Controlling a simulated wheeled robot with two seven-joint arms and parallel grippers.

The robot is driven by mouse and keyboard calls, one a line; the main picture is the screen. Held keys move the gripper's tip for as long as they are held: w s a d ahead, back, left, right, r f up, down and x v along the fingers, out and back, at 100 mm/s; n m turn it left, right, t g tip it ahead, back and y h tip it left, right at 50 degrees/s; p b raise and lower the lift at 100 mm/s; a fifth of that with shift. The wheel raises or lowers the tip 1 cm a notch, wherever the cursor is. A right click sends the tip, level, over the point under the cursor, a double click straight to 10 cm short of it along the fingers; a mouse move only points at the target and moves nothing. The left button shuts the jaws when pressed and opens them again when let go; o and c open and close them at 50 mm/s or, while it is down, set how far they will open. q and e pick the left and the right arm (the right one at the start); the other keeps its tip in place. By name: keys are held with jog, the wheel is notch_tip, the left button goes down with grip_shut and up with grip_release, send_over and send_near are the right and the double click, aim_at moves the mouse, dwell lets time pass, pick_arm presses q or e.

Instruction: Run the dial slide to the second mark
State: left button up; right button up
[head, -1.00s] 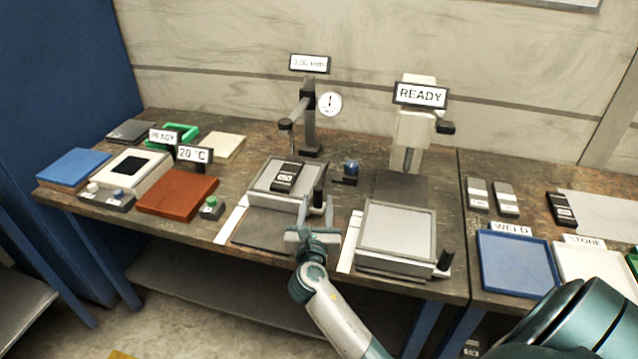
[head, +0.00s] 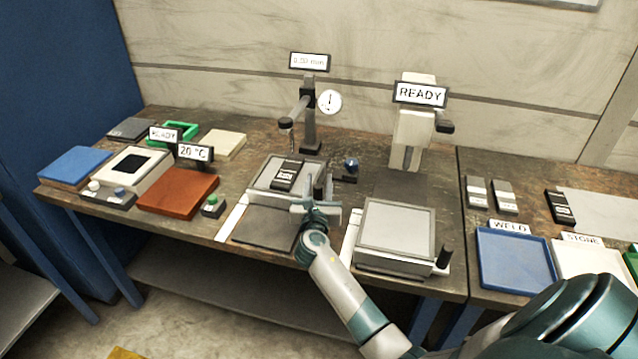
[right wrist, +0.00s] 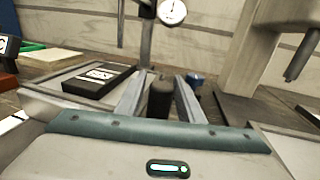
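The dial slide is a grey plate (head: 262,179) under the dial gauge (head: 329,102), with a black labelled block (head: 285,176) lying on it. Its upright black handle (head: 319,187) stands at the plate's right side. My right gripper (head: 319,192) is open around the handle. In the right wrist view, the handle (right wrist: 160,99) stands between the two fingers (right wrist: 158,98), with gaps on both sides. The slide's marks cannot be made out. The display (head: 309,61) above the gauge seems to read 0.00 mm. My left gripper is not in view.
A second stage (head: 397,228) with its own black handle (head: 443,256) stands close on the right under the READY sign (head: 421,94). A small blue knob (head: 351,164) sits behind the gripper. A brown plate (head: 178,191) and green button (head: 211,203) lie to the left.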

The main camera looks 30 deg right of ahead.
grip_shut()
jog(key=x, duration=0.4)
jog(key=shift+s+d, duration=0.2)
jog(key=shift+d, duration=0.25)
jog(key=shift+w+d, duration=0.25)
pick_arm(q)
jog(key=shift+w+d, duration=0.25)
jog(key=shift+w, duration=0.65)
pick_arm(e)
jog(key=shift+o, duration=1.5)
grip_release()
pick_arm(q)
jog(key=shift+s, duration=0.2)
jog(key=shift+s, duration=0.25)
pick_arm(e)
jog(key=shift+s+a, duration=0.15)
